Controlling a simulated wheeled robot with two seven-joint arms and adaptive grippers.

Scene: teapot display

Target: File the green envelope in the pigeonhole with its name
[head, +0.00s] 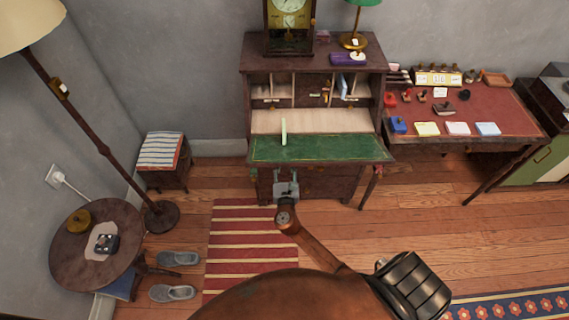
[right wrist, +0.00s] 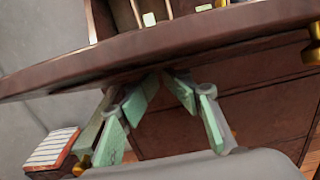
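The green envelope (head: 283,132) stands upright as a thin pale green strip on the desk's fold-down writing board (head: 330,149). The pigeonholes (head: 281,92) are at the back of the desk. Small label plates show on them, too small to read. A label (right wrist: 149,19) also shows in the right wrist view. My right gripper (head: 286,183) is in front of the board's front edge, below the envelope. In the right wrist view its fingers (right wrist: 161,82) are apart with nothing between them, under the board's edge. My left gripper is not in view.
The board's dark edge (right wrist: 170,45) crosses above my right fingers. A clock (head: 289,25) and a green lamp (head: 354,38) stand on the desk top. Several blue-white papers (head: 344,86) stand in a right pigeonhole. A red-topped side table (head: 475,105) stands right.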

